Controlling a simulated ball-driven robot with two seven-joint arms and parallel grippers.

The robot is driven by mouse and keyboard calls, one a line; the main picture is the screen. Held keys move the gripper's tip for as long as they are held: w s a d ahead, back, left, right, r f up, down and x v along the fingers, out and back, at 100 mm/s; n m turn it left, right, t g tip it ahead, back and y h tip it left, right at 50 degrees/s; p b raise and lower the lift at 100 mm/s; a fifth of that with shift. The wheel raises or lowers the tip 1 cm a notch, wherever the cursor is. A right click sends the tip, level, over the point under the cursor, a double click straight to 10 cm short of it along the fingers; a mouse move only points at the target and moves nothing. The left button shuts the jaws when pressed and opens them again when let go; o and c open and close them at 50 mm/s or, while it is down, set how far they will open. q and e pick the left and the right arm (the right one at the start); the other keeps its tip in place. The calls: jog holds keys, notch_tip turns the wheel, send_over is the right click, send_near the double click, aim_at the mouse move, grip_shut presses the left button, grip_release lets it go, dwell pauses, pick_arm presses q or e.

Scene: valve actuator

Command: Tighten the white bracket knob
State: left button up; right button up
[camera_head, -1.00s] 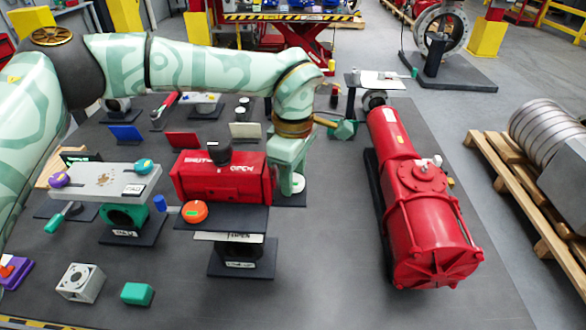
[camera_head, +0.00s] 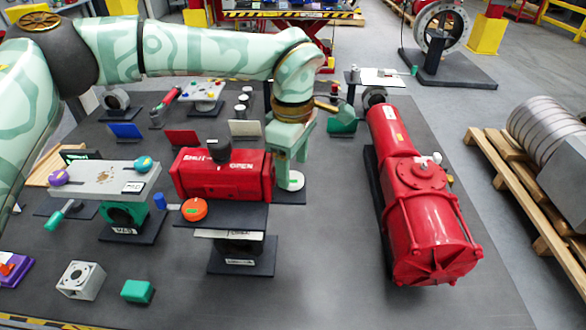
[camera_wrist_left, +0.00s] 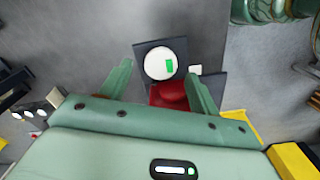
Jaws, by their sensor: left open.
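The white knob (camera_head: 294,181) is a round disc with a green mark. It sits on a dark bracket plate just right of the red actuator box (camera_head: 222,176). My left gripper (camera_head: 293,174) points down over it, and one finger partly covers it. In the left wrist view the knob (camera_wrist_left: 163,63) lies in the gap between the tips of my open left gripper (camera_wrist_left: 159,72), with a red part below it. I cannot tell how much height separates the fingers from the knob. My right gripper is not in view.
A large red cylinder actuator (camera_head: 425,210) lies to the right. An orange knob (camera_head: 194,209) is at the box's front left. The table front (camera_head: 320,270) is clear.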

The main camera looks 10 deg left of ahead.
aim_at(293, 177)
pick_arm(q)
notch_tip(293, 177, up, 14)
jog(key=shift+p, duration=0.45)
